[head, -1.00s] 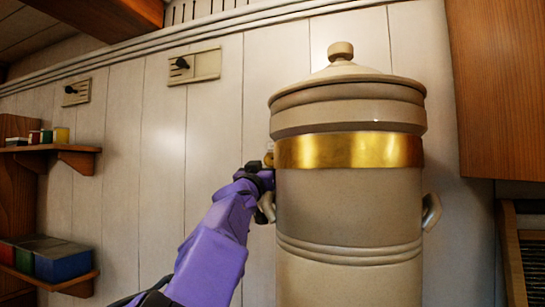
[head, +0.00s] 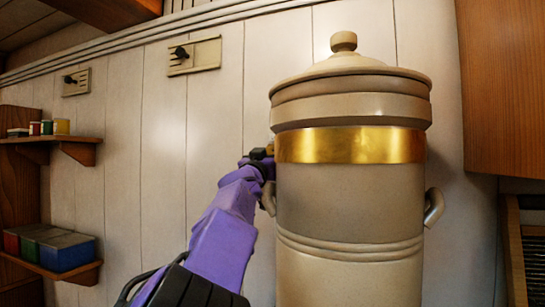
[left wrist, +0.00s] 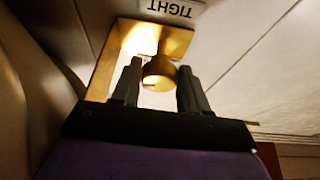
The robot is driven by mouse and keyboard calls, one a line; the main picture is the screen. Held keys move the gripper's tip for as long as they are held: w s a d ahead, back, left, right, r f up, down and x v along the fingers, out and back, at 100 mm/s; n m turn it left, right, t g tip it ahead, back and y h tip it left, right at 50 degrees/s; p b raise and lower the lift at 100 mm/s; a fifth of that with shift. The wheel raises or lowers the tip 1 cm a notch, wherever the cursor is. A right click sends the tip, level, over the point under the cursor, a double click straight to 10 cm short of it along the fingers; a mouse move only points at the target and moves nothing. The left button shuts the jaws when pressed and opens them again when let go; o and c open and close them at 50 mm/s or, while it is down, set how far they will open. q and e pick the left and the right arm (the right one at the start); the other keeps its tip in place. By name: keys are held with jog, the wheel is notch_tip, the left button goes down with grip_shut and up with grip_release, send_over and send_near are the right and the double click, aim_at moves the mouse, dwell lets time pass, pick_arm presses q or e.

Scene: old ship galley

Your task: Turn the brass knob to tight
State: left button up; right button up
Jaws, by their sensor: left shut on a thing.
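The brass knob (left wrist: 158,73) is round and stands out from a brass plate (left wrist: 103,62) on the wall, in the left wrist view. A white label reading TIGHT (left wrist: 177,8) shows upside down beside the plate. My left gripper (left wrist: 159,88) has one dark finger on each side of the knob and is shut on it. In the head view my left gripper (head: 259,155) is at the wall, by the left side of a big crock, and the knob cannot be made out there. My right gripper is in neither view.
The large lidded crock (head: 345,205) with a brass band stands close to the right of my left gripper. Two wall plates with black knobs (head: 180,54) are higher up at left. Shelves (head: 50,140) with small tins and boxes are at far left.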

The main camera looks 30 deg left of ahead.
pick_arm(q)
jog(key=shift+s+r+m, duration=0.1)
jog(key=shift+r+m, duration=0.2)
dwell(0.4)
